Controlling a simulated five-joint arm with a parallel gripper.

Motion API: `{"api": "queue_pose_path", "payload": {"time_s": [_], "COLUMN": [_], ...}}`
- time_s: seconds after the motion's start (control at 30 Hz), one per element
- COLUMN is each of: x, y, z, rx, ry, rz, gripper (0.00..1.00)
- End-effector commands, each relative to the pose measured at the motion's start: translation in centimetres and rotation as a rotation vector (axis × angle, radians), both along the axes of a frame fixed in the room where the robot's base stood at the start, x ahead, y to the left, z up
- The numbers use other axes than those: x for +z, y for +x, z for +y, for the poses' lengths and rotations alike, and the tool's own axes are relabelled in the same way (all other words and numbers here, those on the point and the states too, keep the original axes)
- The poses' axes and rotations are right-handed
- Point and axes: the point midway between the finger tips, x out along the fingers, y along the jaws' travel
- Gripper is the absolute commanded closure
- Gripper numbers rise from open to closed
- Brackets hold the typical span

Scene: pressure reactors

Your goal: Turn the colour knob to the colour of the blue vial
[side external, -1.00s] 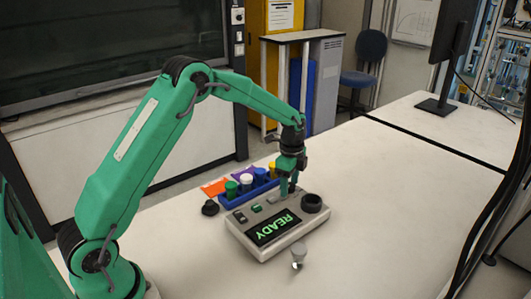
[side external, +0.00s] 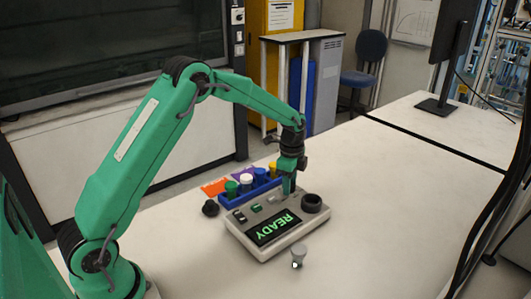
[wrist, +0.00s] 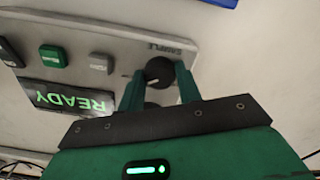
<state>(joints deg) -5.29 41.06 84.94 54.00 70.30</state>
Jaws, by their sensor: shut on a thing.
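The grey device (side external: 262,243) stands on the table with its display lit "READY". The colour knob (wrist: 158,72) is black and round with a pale pointer mark, beside the "SAMPLE" lettering in the wrist view. My gripper (wrist: 168,78) is shut on this knob, one finger at each side; in the side view my gripper (side external: 288,188) reaches straight down onto the device's back part and hides the knob.
A green button (wrist: 53,56) and a grey button (wrist: 101,63) sit near the knob. A dark round well (side external: 312,203) is at the device's right. A small clear vial (side external: 298,256) stands in front, and a black round part (side external: 210,208) lies left. The right of the table is clear.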

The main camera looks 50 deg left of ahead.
Motion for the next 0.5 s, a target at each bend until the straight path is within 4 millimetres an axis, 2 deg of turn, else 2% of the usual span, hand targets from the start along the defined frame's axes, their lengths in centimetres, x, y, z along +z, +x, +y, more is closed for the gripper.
{"api": "queue_pose_path", "payload": {"time_s": [0.5], "x": [0.11], "y": [-0.01], "z": [0.02], "rx": [0.39], "ry": [0.0], "rz": [0.001], "gripper": [0.89]}}
